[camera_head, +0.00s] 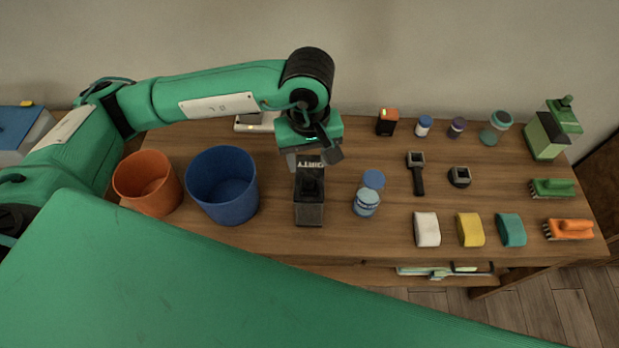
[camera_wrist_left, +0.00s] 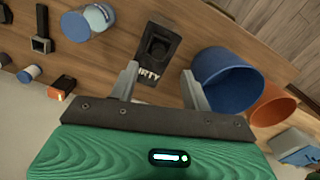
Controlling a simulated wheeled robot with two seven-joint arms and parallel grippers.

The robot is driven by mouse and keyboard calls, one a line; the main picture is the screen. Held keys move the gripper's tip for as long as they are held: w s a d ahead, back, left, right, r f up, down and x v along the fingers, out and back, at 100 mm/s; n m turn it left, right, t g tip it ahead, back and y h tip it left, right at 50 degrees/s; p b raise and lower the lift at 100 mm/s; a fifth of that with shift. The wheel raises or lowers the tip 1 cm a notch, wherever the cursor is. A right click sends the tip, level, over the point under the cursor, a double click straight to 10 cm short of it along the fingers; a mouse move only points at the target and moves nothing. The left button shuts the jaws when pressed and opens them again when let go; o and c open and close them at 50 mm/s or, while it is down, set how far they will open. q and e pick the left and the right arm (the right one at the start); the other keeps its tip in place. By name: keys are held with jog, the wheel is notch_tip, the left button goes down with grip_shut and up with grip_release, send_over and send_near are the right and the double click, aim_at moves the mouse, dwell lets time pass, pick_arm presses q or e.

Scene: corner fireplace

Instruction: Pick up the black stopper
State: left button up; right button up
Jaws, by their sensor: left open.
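The black stopper (camera_head: 311,187) appears as the dark top part of a squarish grey-black container (camera_head: 309,215) in the middle of the wooden table. My left gripper (camera_head: 314,160) is open and empty, above and just behind the container. In the left wrist view its two grey fingers (camera_wrist_left: 160,72) are spread, with the label between and beyond the tips. The exact join between stopper and container is too dark to make out. My right gripper is not in view.
A blue bin (camera_head: 222,208) and an orange bin (camera_head: 148,200) stand left of the container. A blue-lidded jar (camera_head: 366,204) stands close on its right. Watches, sponges, brushes and small bottles fill the right side.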

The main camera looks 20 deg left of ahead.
aim_at(309, 179)
pick_arm(q)
jog(key=shift+f, duration=0.6)
jog(key=shift+w+f, duration=0.1)
jog(key=shift+f, duration=0.2)
jog(key=shift+f+p, duration=0.45)
jog(key=shift+p, duration=0.05)
notch_tip(309, 179, down, 3)
jog(key=shift+f+p, duration=0.15)
jog(key=shift+p, duration=0.7)
jog(key=shift+f, duration=0.6)
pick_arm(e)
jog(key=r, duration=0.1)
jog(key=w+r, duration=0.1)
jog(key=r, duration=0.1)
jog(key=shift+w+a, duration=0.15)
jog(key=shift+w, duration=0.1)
pick_arm(q)
grip_shut()
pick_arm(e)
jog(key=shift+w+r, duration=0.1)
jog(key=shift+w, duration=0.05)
